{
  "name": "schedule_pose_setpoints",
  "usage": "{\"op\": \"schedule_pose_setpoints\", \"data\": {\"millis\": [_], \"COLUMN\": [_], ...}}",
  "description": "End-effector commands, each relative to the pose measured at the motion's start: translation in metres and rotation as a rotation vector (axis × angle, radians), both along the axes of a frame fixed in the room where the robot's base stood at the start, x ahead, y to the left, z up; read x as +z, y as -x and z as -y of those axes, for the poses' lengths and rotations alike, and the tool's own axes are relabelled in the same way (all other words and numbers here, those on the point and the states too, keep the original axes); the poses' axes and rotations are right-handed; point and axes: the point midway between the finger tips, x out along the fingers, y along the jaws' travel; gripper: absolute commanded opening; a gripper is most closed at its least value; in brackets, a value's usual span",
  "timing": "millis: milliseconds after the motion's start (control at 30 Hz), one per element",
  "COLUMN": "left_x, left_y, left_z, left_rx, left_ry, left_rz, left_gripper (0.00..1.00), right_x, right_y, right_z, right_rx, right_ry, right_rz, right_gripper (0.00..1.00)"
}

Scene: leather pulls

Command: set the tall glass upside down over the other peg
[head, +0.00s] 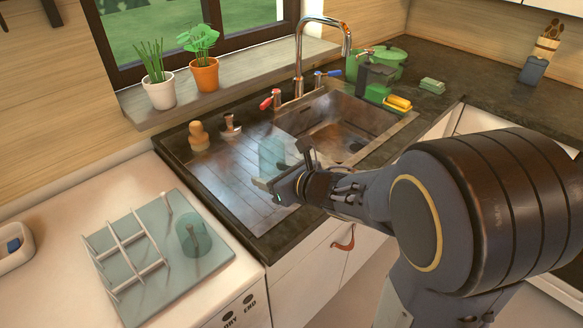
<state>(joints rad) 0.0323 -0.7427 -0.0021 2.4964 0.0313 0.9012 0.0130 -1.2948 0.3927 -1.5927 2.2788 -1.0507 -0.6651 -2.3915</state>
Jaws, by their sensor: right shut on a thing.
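My right gripper (282,168) comes in from the right and is shut on a clear, bluish tall glass (271,152), held above the ribbed drainboard of the sink. The glass is faint and partly hidden by the gripper, so I cannot tell which end is up. The pale blue drying rack (150,283) lies on the white counter at the lower left. A shorter greenish glass (187,238) stands over one peg at the rack's right side. The other peg (166,203), near the back corner, is bare. My left gripper is not in view.
White dividers (124,242) stand on the rack's left half. The sink (345,128) with its tall faucet (300,55) is at the back. A wooden brush (199,136) and a stopper (230,124) stand behind the drainboard. Potted plants (205,75) line the windowsill.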

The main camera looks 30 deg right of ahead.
Motion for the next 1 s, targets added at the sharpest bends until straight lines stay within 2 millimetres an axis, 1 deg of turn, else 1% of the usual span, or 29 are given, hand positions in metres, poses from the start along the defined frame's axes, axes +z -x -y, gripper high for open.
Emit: {"op": "schedule_pose_setpoints", "data": {"millis": [33,100,1000], "left_x": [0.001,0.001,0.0], "left_y": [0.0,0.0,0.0], "left_z": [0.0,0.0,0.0], "left_rx": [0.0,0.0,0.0], "left_ry": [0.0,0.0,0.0], "left_rz": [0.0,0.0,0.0], "left_gripper": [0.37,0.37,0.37], "right_x": [0.002,0.004,0.028], "right_y": [0.0,0.001,0.006], "right_z": [-0.01,-0.021,-0.162], "right_rx": [0.006,0.005,0.003], "right_ry": [0.003,0.003,0.002], "right_rz": [0.001,0.001,0.004], "right_gripper": [0.24,0.24,0.24]}}
